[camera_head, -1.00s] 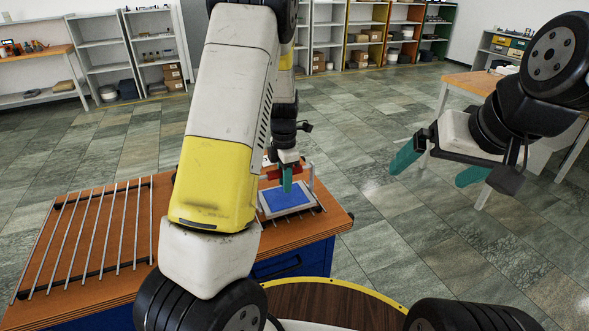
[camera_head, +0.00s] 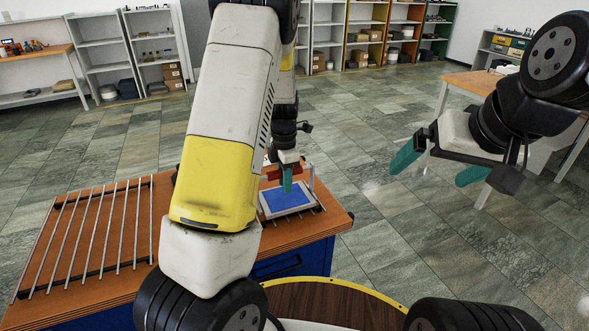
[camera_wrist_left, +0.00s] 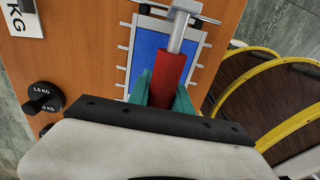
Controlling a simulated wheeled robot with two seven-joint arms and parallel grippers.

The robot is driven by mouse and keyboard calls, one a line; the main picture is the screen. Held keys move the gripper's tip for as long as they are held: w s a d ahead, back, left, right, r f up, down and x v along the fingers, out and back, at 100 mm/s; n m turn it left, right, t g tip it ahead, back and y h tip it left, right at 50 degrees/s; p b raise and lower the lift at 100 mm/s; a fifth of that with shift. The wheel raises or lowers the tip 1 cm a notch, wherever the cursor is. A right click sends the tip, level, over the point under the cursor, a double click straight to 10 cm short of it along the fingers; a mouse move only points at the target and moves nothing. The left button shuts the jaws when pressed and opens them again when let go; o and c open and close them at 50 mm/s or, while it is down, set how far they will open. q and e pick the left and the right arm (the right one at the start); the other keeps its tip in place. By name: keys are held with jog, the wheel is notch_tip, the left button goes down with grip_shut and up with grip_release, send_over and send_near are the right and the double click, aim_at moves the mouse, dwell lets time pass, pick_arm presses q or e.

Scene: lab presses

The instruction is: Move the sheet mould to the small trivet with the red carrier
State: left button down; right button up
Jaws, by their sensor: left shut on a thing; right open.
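The sheet mould (camera_head: 287,198), a light frame with a blue face, lies flat over thin metal rods at the right end of the orange-topped bench. In the left wrist view the blue sheet mould (camera_wrist_left: 146,58) lies under a carrier with a red grip (camera_wrist_left: 168,78) and a metal bar. The red carrier (camera_head: 270,177) also shows in the head view. My left gripper (camera_head: 287,184) is shut on the red grip, its teal fingers on either side of it. The small trivet is mostly hidden under the mould. My right gripper (camera_head: 432,166) is open and empty, above the floor at right.
A larger rack of metal rods (camera_head: 92,232) lies bare on the bench's left part. In the left wrist view a black weight (camera_wrist_left: 42,98) and a KG-marked block (camera_wrist_left: 22,18) stand beside the mould. Another table (camera_head: 472,82) stands at far right.

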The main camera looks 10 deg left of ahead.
pick_arm(q)
jog(key=shift+f, duration=0.35)
dwell(0.4)
jog(key=shift+r, duration=2.3)
